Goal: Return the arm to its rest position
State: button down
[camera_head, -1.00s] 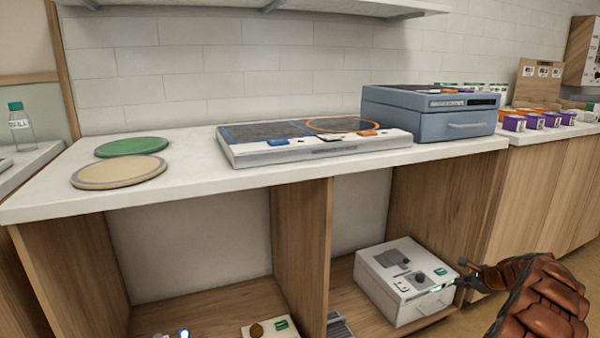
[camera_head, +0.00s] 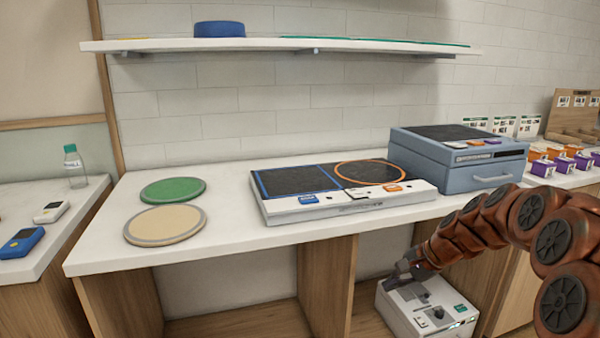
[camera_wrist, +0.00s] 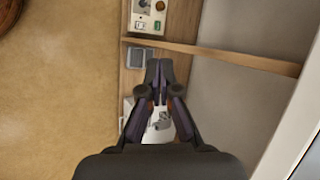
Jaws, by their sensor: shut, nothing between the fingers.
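My arm shows in the head view as a chain of reddish-brown segments reaching in from the right edge, past the front of the counter. My gripper (camera_head: 399,274) is at its far end, dark and small, in front of or above the white box-shaped device in the lower cabinet; contact cannot be told. In the wrist view my gripper (camera_wrist: 159,66) has its dark fingers together and nothing between them. The white device (camera_wrist: 158,128) shows partly behind the fingers.
The counter (camera_head: 232,245) bears a green disc (camera_head: 173,190), a beige disc (camera_head: 165,224), a two-zone plate unit (camera_head: 350,206) and a blue-grey box (camera_head: 465,160). A shelf (camera_head: 280,45) runs above. A wooden divider (camera_head: 327,280) stands below. The counter's front left is clear.

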jog(key=s+a+r+n+g+h+p, duration=0.15)
jog(key=s+a+r+n+p, duration=0.3)
jog(key=s, duration=0.55)
jog(key=s+a+r+n+g+h+p, duration=0.1)
jog(key=s+a+r+n+g+p, duration=0.1)
jog(key=s+a+r+p, duration=0.45)
jog(key=s+d+r+n+h+p, duration=0.1)
jog(key=s+d+r+p, duration=0.1)
jog(key=s, duration=0.6)
jog(key=s+d+r+n+g+h+p, duration=0.1)
jog(key=s+d+r+n+p, duration=0.1)
jog(key=s, duration=0.6)
jog(key=s+d+r+n+g+h+p, duration=0.1)
jog(key=s+r+p, duration=0.3)
jog(key=s, duration=0.4)
jog(key=shift+s+d+r+n, duration=0.2)
jog(key=shift+d+r+n, duration=0.25)
jog(key=shift+d, duration=0.45)
jog(key=shift+f+h, duration=0.1)
jog(key=shift+h, duration=0.15)
